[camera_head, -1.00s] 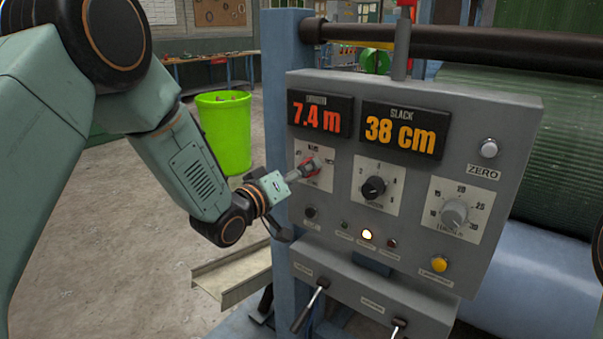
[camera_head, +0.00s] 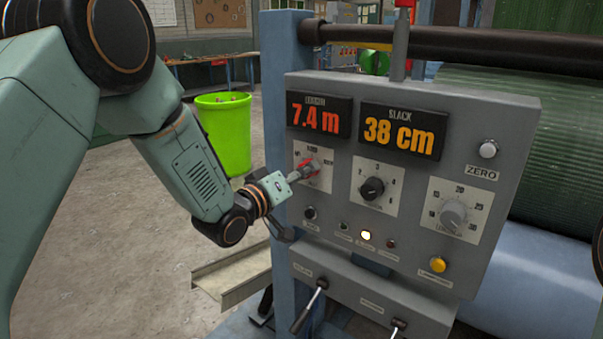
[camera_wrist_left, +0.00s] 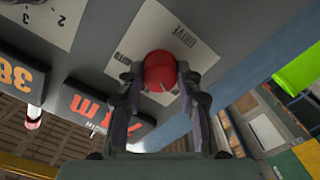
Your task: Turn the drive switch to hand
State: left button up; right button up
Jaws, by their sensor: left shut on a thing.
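The drive switch is a red knob (camera_head: 306,169) on a white label plate (camera_head: 325,180) at the left of the grey control panel (camera_head: 400,240). My left gripper (camera_head: 298,174) is at the knob, its fingers shut on it. In the left wrist view the red knob (camera_wrist_left: 160,70) sits between the two fingertips of my left gripper (camera_wrist_left: 161,85), and the plate reads "DRIVE". The knob's pointer is mostly hidden, so I cannot tell which mark it faces. My right gripper is not in view.
Displays read 7.4 m (camera_head: 318,116) and 38 cm (camera_head: 404,131). A black knob (camera_head: 372,188), a grey knob (camera_head: 452,213) and several buttons share the panel. Two levers stick out below, one (camera_head: 310,305) near my left arm. A green bin (camera_head: 225,132) stands behind.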

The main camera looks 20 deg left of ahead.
pick_arm(q)
jog(key=shift+m, duration=0.4)
jog(key=m, duration=1.1)
jog(key=shift+b, duration=0.3)
dwell(0.4)
jog(key=o, duration=1.2)
jog(key=shift+w+f, duration=0.1)
jog(key=shift+c, duration=0.2)
jog(key=v, duration=1.2)
